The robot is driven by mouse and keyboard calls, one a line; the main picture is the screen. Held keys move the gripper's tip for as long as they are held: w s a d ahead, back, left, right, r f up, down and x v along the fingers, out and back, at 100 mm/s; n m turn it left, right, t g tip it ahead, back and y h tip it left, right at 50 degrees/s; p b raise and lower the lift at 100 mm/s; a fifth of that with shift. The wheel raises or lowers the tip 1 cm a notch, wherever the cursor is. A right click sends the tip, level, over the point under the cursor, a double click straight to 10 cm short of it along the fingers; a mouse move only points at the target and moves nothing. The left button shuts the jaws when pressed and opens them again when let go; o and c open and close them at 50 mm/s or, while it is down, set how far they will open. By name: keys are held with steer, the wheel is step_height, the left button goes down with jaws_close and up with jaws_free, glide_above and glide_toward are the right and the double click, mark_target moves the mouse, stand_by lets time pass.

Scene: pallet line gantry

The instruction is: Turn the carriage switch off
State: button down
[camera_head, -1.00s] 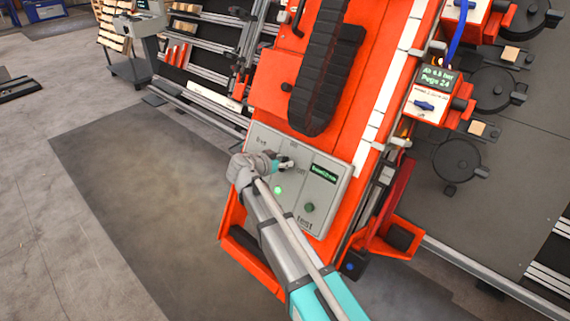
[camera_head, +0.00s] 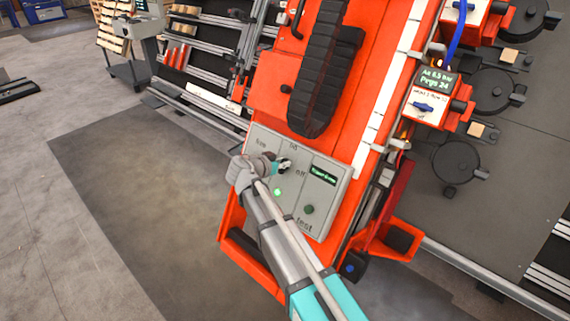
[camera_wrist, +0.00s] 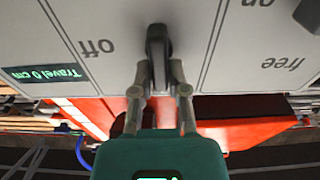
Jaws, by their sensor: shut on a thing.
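The carriage switch is a dark rotary handle (camera_wrist: 157,42) on a light grey control panel (camera_head: 336,206). In the wrist view the handle stands upright in the picture, with "off" to its left, "on" to its upper right and "free" to its lower right. My gripper (camera_wrist: 160,72) has one finger on each side of the handle and is shut on it. In the head view my gripper (camera_head: 282,167) reaches the panel from the left, and my wrist hides part of the panel. The exact mark the handle points at is hard to tell.
The panel also has a lit green lamp (camera_head: 278,191), a small display (camera_head: 324,175) and a dark test button (camera_head: 309,209). It sits on an orange carriage (camera_head: 270,92) with a black cable chain (camera_head: 322,75). Open floor (camera_head: 120,200) lies to the left.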

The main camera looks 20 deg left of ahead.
steer(key=shift+d, duration=0.1)
steer(key=n, duration=0.4)
steer(key=shift+a+f+n, duration=0.1)
steer(key=shift+a+n, duration=0.15)
steer(key=shift+n, duration=0.15)
steer(key=n, duration=0.3)
steer(key=n+y, duration=0.1)
steer(key=shift+a+f+n, duration=0.15)
steer(key=shift+a+n, duration=0.1)
steer(key=shift+n, duration=0.15)
steer(key=n, duration=0.4)
steer(key=shift+s+a+f+n, duration=0.1)
steer(key=shift+a+f+n, duration=0.1)
steer(key=shift+n, duration=0.1)
steer(key=shift+s+a+f+n+g+y, duration=0.1)
steer(key=shift+f+n+g+y, duration=0.05)
steer(key=shift+n, duration=0.9)
steer(key=shift+f+n+g+y, duration=0.1)
steer(key=shift+n+g+y, duration=0.05)
steer(key=shift+n, duration=0.9)
steer(key=c, duration=0.7)
jaws_free()
steer(key=shift+o, duration=0.3)
